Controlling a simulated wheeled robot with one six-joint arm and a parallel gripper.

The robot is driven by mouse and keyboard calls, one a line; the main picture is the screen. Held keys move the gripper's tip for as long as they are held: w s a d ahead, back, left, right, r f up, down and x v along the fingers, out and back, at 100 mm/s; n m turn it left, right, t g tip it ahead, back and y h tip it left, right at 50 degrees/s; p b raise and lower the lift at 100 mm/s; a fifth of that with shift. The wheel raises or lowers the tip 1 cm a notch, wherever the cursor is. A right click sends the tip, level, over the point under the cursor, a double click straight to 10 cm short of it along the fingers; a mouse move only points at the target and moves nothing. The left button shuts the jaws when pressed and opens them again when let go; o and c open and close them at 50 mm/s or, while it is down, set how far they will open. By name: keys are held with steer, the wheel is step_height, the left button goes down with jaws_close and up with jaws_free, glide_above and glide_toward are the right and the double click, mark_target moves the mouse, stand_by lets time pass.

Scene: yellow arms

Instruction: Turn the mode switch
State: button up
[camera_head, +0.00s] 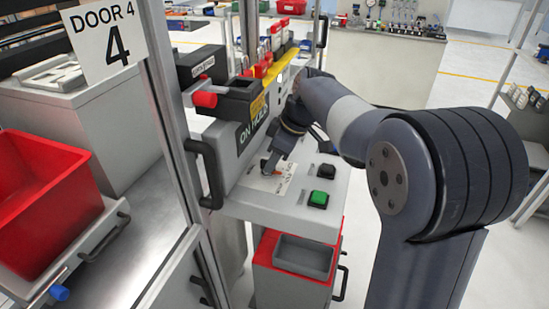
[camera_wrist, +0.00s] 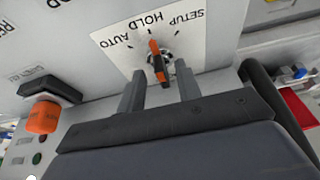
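The mode switch (camera_wrist: 157,60) is an orange and black lever on a white label plate (camera_wrist: 112,42) marked AUTO, HOLD and SETUP. Its orange end points at about HOLD. In the wrist view my gripper (camera_wrist: 160,82) is open, with one finger to each side of the lever's lower end. I see no finger touching the lever. In the head view my gripper (camera_head: 271,164) points down at the label plate (camera_head: 283,182) on the grey control panel, and it largely hides the switch.
A green button (camera_head: 318,199) and a black button (camera_head: 326,172) sit right of the plate. The wrist view shows an orange knob (camera_wrist: 43,117) at left and a black handle (camera_wrist: 282,105) at right. A black handle (camera_head: 204,172) and door frame stand left of the panel.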

steer(key=shift+f, duration=0.1)
steer(key=shift+c, duration=0.3)
jaws_close()
stand_by(0.4)
steer(key=m, duration=0.1)
steer(key=m+t, duration=0.1)
steer(key=m, duration=0.2)
steer(key=shift+s+a+m+t+h, duration=0.25)
steer(key=shift+s+m+t+h, duration=0.05)
steer(key=shift+s+m+h, duration=0.1)
steer(key=shift+s+a+m+t+h+p, duration=0.15)
steer(key=shift+m+t+h+p, duration=0.15)
steer(key=shift+m, duration=0.7)
steer(key=shift+w+a+m+t+h+p, duration=0.15)
steer(key=shift+m+h, duration=0.25)
steer(key=shift+m, duration=0.6)
steer(key=shift+s, duration=0.1)
steer(key=shift+o, duration=0.3)
jaws_free()
